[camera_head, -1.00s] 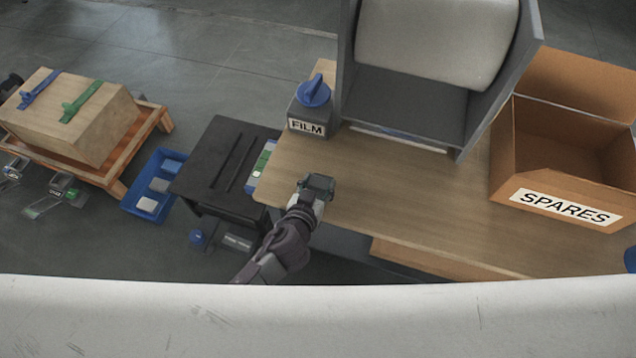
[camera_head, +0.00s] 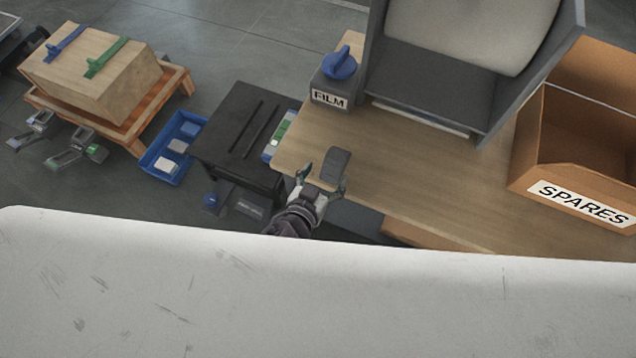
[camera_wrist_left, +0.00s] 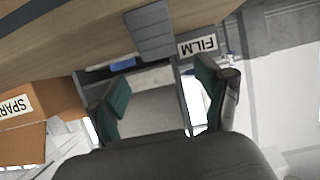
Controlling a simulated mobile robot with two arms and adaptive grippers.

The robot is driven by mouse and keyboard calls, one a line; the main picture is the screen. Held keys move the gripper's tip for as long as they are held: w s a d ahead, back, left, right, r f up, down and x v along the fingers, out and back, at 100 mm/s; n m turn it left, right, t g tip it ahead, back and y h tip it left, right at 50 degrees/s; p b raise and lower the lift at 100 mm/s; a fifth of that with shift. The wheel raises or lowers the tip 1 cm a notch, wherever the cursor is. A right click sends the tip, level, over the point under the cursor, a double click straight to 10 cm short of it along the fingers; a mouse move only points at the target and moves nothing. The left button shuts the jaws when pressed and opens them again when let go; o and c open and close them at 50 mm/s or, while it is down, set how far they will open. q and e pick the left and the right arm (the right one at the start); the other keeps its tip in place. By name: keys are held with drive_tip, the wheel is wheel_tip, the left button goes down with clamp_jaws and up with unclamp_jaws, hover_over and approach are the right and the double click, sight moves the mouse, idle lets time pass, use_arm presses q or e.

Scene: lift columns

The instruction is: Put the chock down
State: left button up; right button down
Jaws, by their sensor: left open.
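The chock (camera_head: 336,165) is a dark grey block with a curved top, on the wooden tabletop near its left front corner. It also shows in the left wrist view (camera_wrist_left: 150,32), just beyond the fingertips. My left gripper (camera_head: 323,181) is open at the table's front edge, its two fingers spread apart on the near side of the chock. The left wrist view shows both green-padded fingers (camera_wrist_left: 160,76) wide apart with nothing between them. I cannot tell whether a finger still touches the chock. My right gripper is not in view.
A grey FILM box (camera_head: 330,92) with a blue knob stands behind the chock. A grey open-fronted housing (camera_head: 420,95) is at the back, a SPARES carton (camera_head: 560,150) at the right. A black side table (camera_head: 240,130) stands left. Bare tabletop lies right of the chock.

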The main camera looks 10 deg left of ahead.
use_arm(q)
drive_tip(key=v, duration=0.4)
drive_tip(key=shift+s+r, duration=0.1)
drive_tip(key=shift+s, duration=0.1)
drive_tip(key=shift+a, duration=0.1)
